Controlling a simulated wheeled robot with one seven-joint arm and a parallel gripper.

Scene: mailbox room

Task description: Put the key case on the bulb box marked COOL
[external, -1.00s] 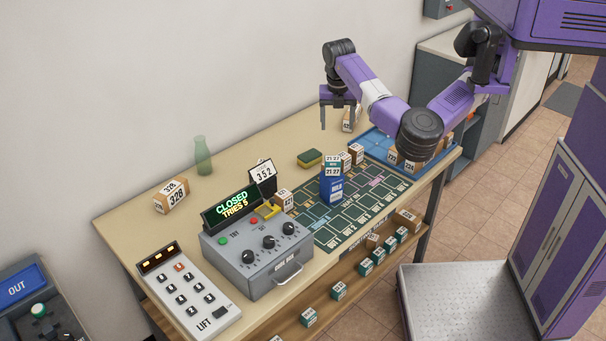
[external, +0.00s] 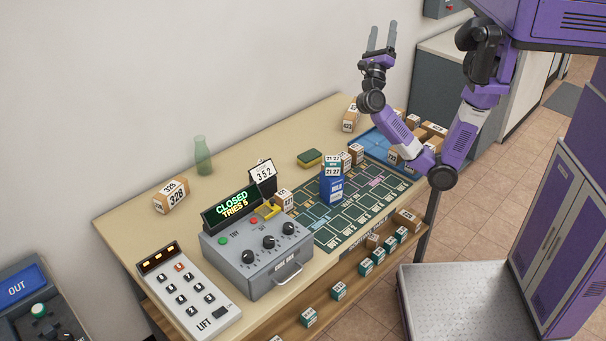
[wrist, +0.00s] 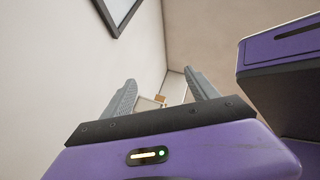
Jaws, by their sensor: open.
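My gripper (external: 381,37) is raised above the back right of the table, its two fingers pointing up. In the wrist view my gripper (wrist: 160,82) has its fingers well apart with nothing between them. I cannot make out a key case for certain. No box is readable as marked COOL. Several small boxes with printed labels stand around the table, among them a tan numbered box (external: 171,195) at the left. A blue-and-white holder (external: 332,184) with a partly unreadable label stands on the green mat. My gripper touches none of these.
A grey control box (external: 260,258) with a CLOSED display and a LIFT keypad (external: 188,292) fill the table's front left. A green bottle (external: 202,155), a sponge (external: 310,158) and a blue tray (external: 368,143) holding boxes stand farther back. More boxes sit on the lower shelf (external: 320,298).

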